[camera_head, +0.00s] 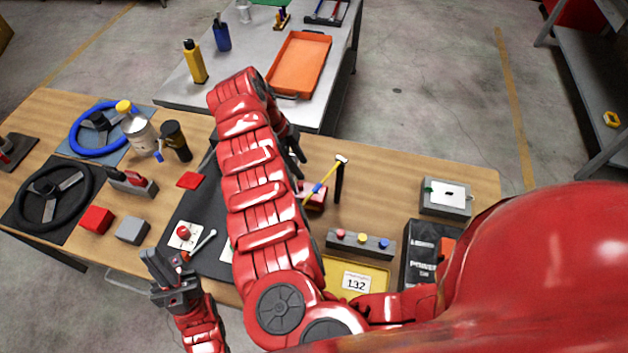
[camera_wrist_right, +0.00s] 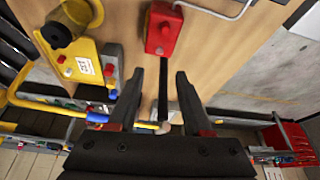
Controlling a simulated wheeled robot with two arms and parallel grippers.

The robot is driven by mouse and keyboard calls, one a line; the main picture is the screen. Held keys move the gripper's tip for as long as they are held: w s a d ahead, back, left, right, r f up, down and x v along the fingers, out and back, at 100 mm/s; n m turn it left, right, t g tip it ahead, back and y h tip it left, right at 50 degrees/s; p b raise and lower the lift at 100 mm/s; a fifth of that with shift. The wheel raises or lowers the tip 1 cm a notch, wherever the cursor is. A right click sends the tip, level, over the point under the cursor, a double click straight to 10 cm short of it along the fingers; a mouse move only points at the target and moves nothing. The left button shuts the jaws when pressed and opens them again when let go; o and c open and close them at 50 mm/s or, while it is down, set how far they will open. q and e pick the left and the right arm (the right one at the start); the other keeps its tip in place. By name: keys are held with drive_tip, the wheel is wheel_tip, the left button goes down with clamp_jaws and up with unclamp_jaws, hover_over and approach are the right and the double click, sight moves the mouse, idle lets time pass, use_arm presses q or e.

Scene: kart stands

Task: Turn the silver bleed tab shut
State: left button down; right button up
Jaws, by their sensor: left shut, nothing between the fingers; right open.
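A red block (camera_head: 313,197) stands on the bench; in the right wrist view the red block (camera_wrist_right: 163,30) shows small pale fittings, and a black bar (camera_wrist_right: 163,88) extends from near it. I cannot single out the silver bleed tab with certainty. A pale silvery lever (camera_head: 203,241) lies by a white plate with a red knob (camera_head: 184,234). My left gripper (camera_head: 165,270) is shut and empty, in front of that plate. My right gripper (camera_wrist_right: 158,85) is open, its fingers either side of the black bar, apart from the red block. My right arm hides part of the bench.
A yellow tray (camera_head: 374,276) labelled 132 and a button bar (camera_head: 345,246) lie right of my right arm. A grey box (camera_head: 446,198) stands at the bench's right end. Steering wheels (camera_head: 53,193) and bottles crowd the left. A second table (camera_head: 315,113) stands behind.

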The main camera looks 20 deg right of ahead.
drive_tip(key=p+x, duration=0.3)
drive_tip(key=x, duration=0.6)
drive_tip(key=shift+s, duration=0.1)
drive_tip(key=shift+d+f, duration=0.15)
drive_tip(key=shift+f, duration=0.35)
drive_tip(key=shift+c, duration=0.2)
clamp_jaws()
